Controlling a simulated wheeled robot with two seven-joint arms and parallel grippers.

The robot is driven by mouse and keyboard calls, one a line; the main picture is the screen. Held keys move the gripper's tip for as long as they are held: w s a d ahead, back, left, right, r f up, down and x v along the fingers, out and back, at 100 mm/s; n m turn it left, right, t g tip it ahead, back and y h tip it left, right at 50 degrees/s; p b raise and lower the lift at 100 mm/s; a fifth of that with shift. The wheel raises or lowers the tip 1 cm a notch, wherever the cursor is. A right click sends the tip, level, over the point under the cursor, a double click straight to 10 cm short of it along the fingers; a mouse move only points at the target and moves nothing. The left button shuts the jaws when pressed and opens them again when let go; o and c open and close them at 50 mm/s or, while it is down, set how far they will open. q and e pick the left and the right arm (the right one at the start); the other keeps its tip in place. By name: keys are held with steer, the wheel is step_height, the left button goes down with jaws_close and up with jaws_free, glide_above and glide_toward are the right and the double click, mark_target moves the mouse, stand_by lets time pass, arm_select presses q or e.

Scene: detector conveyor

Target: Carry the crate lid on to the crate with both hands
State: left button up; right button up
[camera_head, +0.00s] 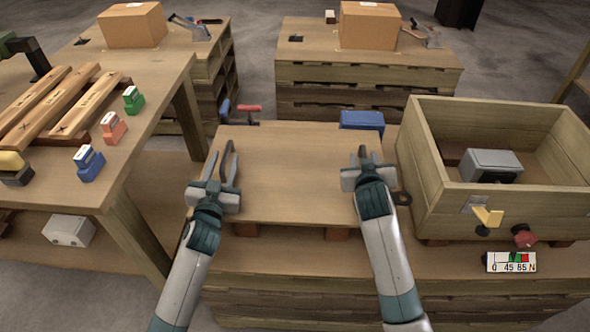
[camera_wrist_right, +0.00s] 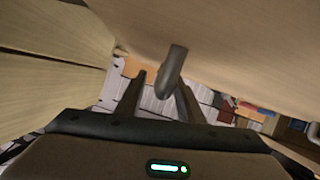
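The crate lid (camera_head: 295,180), a flat wooden board, lies level left of the crate. It has a dark handle near its left edge (camera_head: 228,155) and another on the right, whose end shows in the right wrist view (camera_wrist_right: 173,65). The open wooden crate (camera_head: 425,165) stands to the right with a grey box (camera_head: 490,165) inside. My left gripper (camera_head: 222,170) is at the lid's left handle, its fingers apart. My right gripper (camera_head: 367,160) is at the right handle, its fingers apart, with a gap beside the handle in its wrist view. Contact is unclear.
Dark red-brown blocks (camera_head: 245,230) show under the lid. A blue box (camera_head: 362,120) is behind it. A table with wooden bars (camera_head: 60,105) stands left.

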arm_select(q)
steer(key=shift+c, duration=0.7)
arm_select(e)
steer(key=shift+c, duration=0.7)
arm_select(q)
jaws_close()
arm_select(e)
jaws_close()
arm_select(q)
steer(key=shift+a, duration=0.1)
arm_select(e)
steer(key=shift+d, duration=0.1)
arm_select(q)
steer(key=shift+r, duration=0.15)
arm_select(e)
steer(key=shift+r, duration=0.2)
